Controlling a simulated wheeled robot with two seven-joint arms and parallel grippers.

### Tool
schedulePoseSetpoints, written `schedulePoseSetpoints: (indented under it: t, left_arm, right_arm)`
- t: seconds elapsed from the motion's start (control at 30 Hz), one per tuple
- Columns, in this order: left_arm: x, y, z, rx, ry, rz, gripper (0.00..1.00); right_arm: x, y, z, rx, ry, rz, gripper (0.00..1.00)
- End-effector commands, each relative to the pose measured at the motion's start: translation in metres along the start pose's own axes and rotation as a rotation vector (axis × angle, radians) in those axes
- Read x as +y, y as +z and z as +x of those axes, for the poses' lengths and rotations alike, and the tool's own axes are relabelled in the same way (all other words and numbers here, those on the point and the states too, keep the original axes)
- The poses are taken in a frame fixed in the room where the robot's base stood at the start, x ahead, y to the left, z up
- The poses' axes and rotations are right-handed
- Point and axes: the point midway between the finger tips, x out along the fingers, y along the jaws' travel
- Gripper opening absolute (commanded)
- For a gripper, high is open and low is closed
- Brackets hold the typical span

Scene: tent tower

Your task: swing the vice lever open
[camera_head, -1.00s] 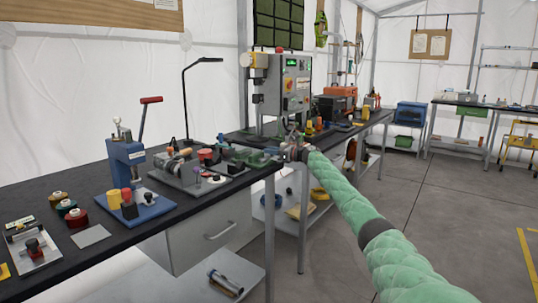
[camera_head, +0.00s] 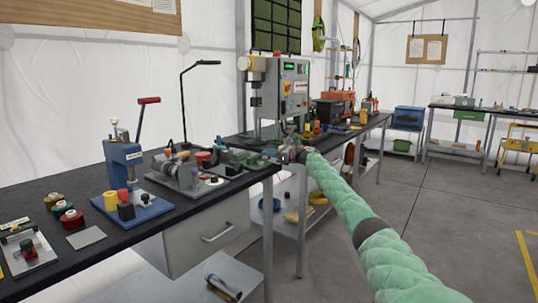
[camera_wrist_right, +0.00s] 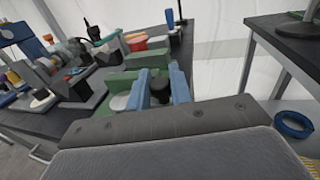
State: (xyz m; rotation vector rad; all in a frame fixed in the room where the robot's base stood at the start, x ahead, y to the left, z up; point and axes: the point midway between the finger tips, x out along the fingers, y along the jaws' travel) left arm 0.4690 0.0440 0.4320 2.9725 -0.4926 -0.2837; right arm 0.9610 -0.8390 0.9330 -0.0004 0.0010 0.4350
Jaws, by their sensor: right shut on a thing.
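The green vice (camera_head: 252,160) sits at the right-hand corner of the near black bench. In the right wrist view its green body (camera_wrist_right: 121,84) shows just beyond my fingers. My right gripper (camera_head: 282,154) is at the vice, at the end of my green-sleeved arm. In the right wrist view its two blue fingers (camera_wrist_right: 161,90) are on either side of a dark knob (camera_wrist_right: 160,94), shut on it. The knob appears to be the end of the vice lever; the rest of the lever is hidden. My left gripper is not in view.
The near bench (camera_head: 84,186) also carries a blue arbor press (camera_head: 124,160), a grey machine fixture (camera_head: 185,176) and several spools and small parts. A second bench with a large grey machine (camera_head: 290,88) stands behind.

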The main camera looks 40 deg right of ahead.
Motion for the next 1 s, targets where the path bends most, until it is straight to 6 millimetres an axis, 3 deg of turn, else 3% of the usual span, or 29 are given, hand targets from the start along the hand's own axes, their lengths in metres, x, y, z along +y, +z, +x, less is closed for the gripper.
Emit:
schedulePoseSetpoints:
  t: [0.23,0.27,0.37,0.77,1.0]
  left_arm:
    - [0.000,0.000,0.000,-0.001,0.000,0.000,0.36]
    - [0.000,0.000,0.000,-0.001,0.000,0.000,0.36]
    - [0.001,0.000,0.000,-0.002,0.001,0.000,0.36]
    - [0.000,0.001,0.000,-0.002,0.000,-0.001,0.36]
    - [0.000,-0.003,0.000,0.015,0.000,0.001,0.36]
  right_arm:
    - [-0.001,0.005,0.000,-0.007,-0.005,-0.001,0.00]
    - [-0.001,0.005,0.000,-0.007,-0.005,-0.001,0.25]
    - [-0.001,0.005,0.000,-0.007,-0.004,-0.001,0.41]
    - [-0.001,0.001,-0.002,-0.001,-0.002,-0.001,0.41]
    - [-0.001,0.001,-0.024,-0.001,-0.002,-0.002,0.41]
